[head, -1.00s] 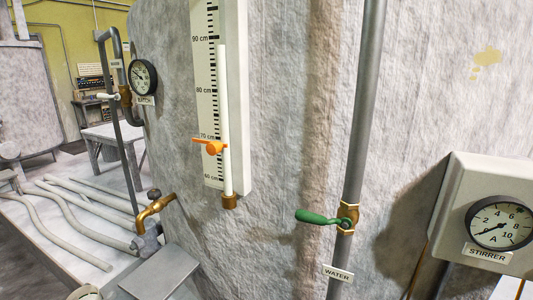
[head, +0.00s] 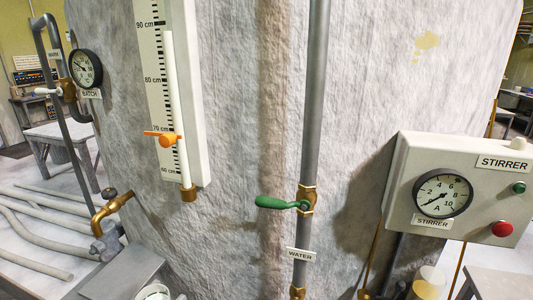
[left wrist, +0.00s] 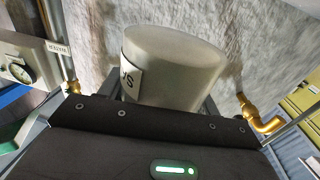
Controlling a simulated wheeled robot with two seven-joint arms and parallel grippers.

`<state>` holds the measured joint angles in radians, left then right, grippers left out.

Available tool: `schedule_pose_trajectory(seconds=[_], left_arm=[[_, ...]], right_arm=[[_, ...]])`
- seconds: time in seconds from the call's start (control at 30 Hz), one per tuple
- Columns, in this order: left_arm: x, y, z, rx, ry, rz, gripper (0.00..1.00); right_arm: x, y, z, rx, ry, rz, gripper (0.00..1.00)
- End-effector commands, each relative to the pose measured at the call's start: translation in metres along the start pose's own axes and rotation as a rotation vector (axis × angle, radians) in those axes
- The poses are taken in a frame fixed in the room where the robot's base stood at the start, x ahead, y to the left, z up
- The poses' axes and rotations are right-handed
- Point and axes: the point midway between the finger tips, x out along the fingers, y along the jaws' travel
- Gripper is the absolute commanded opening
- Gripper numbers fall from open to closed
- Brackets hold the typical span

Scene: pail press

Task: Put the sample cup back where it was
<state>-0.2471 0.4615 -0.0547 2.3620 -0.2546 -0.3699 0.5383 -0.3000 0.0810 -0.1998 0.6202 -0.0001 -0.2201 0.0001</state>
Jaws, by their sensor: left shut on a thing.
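The sample cup (left wrist: 175,65) is a pale grey-white cup with a partly visible label, which looks upside down in the left wrist view. My left gripper (left wrist: 162,98) is shut on it, with the dark fingers on either side. In the head view a round pale rim, which seems to be the same cup (head: 153,292), shows at the bottom edge in front of a grey metal ledge (head: 120,272). The gripper there is mostly below the frame. The cup's contents are unclear. My right gripper is in neither view.
A brass tap (head: 110,211) sticks out above the ledge. A green-handled water valve (head: 283,203) is on the vertical pipe. Pipes (head: 35,240) lie at left.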

Motion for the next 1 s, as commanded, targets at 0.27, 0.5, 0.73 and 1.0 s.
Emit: schedule_pose_trajectory(seconds=[0.27, 0.5, 0.73, 1.0], left_arm=[[0.010, -0.018, -0.014, -0.017, 0.006, -0.308, 0.34], [0.018, -0.008, -0.023, -0.011, 0.004, -0.426, 0.34], [0.024, 0.001, -0.030, -0.003, 0.001, -0.442, 0.34], [0.025, 0.002, -0.031, 0.002, 0.001, -0.440, 0.34]], right_arm=[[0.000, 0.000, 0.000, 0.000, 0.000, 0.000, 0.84], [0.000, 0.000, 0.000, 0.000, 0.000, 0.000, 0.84], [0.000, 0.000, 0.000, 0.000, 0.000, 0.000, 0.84], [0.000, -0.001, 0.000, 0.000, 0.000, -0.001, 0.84]])
